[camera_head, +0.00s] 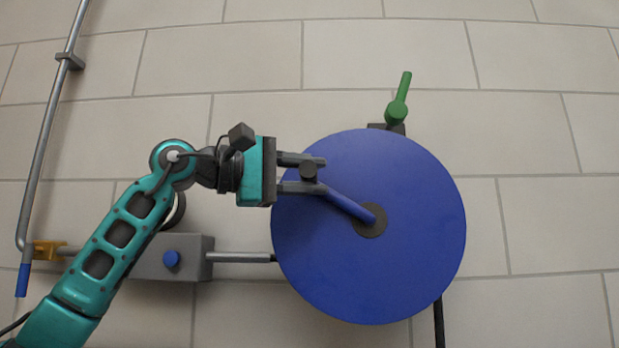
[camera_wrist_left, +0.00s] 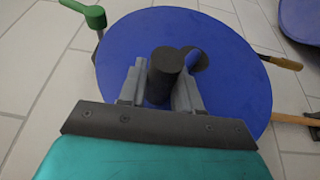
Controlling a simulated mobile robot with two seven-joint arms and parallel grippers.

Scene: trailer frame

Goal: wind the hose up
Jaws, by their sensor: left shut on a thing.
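A blue round hose reel (camera_head: 400,270) is mounted on the tiled wall in the middle of the head view. A blue crank arm (camera_head: 350,205) runs from its dark hub (camera_head: 370,221) up and left to a black crank knob (camera_head: 308,172). My left gripper (camera_head: 310,174) is shut on the knob, with a finger on each side. In the left wrist view the knob (camera_wrist_left: 165,72) stands between the fingers, before the blue disc (camera_wrist_left: 125,50). A black hose (camera_head: 438,325) hangs below the reel at the lower right. My right gripper is not in view.
A green lever valve (camera_head: 397,110) sits above the reel. A grey wall pipe (camera_head: 45,140) stands further left. The wall right of the reel is clear.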

